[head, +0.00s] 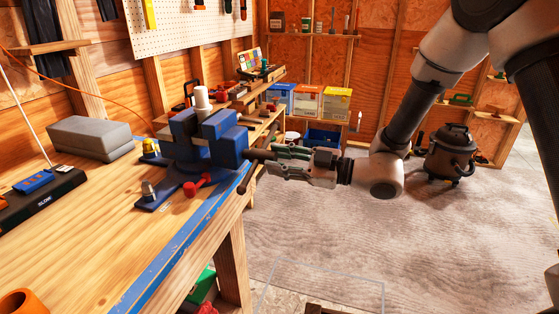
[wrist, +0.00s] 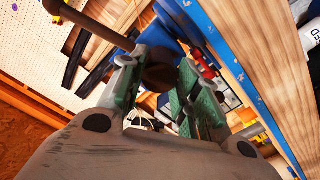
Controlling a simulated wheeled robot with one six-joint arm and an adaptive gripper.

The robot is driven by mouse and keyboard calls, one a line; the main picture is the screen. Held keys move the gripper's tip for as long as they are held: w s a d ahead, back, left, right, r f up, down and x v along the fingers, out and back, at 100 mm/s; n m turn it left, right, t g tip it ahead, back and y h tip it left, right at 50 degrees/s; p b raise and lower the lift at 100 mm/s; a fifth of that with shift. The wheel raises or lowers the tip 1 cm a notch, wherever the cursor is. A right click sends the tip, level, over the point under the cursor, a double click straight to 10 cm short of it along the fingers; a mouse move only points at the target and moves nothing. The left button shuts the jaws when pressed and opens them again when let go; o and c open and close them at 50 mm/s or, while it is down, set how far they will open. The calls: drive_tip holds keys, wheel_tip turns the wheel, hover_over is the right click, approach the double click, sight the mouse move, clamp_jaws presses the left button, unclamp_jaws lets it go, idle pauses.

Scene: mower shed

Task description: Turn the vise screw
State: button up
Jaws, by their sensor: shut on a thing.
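The blue vise (head: 230,145) stands on the workbench near its front edge, with a white cylinder (head: 202,97) upright between its jaws. The dark end of the vise screw (wrist: 160,72) sticks out toward my gripper. Its bar handle (wrist: 95,22) runs to the upper left in the wrist view. My gripper (head: 277,161) reaches in from the right and is shut on the screw end. In the wrist view its green-padded fingers (wrist: 156,88) lie on either side of the screw end. The fingers partly hide the screw in the head view.
A grey block (head: 90,137) and a black tray (head: 38,198) lie on the workbench (head: 115,245) left of the vise. A red-handled tool (head: 196,186) lies at the vise's foot. A shop vacuum (head: 452,152) stands on the floor at right.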

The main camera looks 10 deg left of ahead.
drive_tip(key=o, duration=0.9)
drive_tip(key=shift+d+f, duration=0.2)
drive_tip(key=shift+f, duration=0.1)
drive_tip(key=shift+o, duration=0.8)
drive_tip(key=shift+w+d, duration=0.1)
drive_tip(key=shift+r, duration=0.15)
drive_tip(key=s+d, duration=0.1)
drive_tip(key=d, duration=1)
drive_tip(key=shift+d, duration=0.4)
